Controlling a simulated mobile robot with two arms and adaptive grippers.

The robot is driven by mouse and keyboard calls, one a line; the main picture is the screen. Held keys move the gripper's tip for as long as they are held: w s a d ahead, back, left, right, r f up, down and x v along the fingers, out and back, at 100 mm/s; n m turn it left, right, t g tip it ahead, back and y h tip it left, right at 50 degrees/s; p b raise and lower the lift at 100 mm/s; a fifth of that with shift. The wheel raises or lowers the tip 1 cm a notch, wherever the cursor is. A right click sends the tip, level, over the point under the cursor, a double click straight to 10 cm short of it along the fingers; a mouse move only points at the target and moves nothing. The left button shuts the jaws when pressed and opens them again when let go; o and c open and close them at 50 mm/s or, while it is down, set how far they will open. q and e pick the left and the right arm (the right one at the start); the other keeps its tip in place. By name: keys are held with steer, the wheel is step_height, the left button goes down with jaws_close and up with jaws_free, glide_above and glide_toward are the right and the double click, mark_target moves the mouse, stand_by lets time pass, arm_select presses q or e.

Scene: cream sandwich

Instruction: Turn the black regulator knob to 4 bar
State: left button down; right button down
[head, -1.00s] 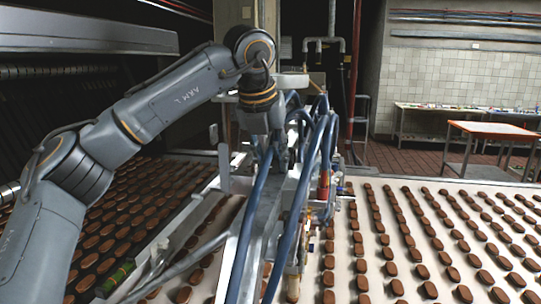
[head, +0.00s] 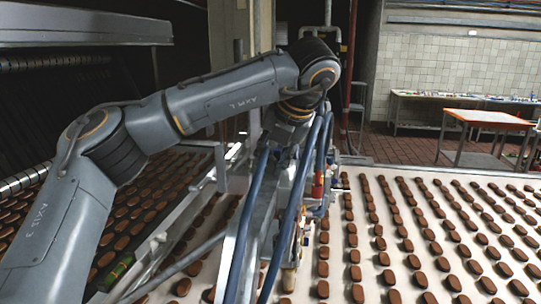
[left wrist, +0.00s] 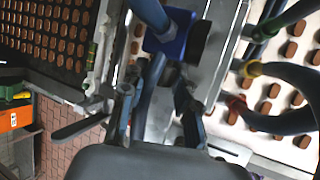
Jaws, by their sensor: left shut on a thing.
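In the left wrist view a blue block (left wrist: 170,35) has a short black cylinder (left wrist: 197,42) on its right side, which looks like the regulator with its knob. No pressure dial can be read. My left gripper (left wrist: 156,80) has its two fingers just below this block. It is shut on a dark thing between the fingers, and I cannot tell surely whether that is the knob. In the head view my left wrist (head: 300,105) points down behind blue hoses (head: 300,190), which hide the fingertips. My right gripper is in neither view.
Several thick blue hoses and a metal beam (head: 245,235) crowd the space in front of my left wrist. A red fitting (head: 318,183) is close to its right. A belt (head: 430,200) with rows of brown biscuits spreads to the right, and an orange table (head: 485,117) stands behind.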

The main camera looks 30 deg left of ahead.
arm_select(q)
steer(key=c, duration=1)
jaws_free()
steer(key=v, duration=1.2)
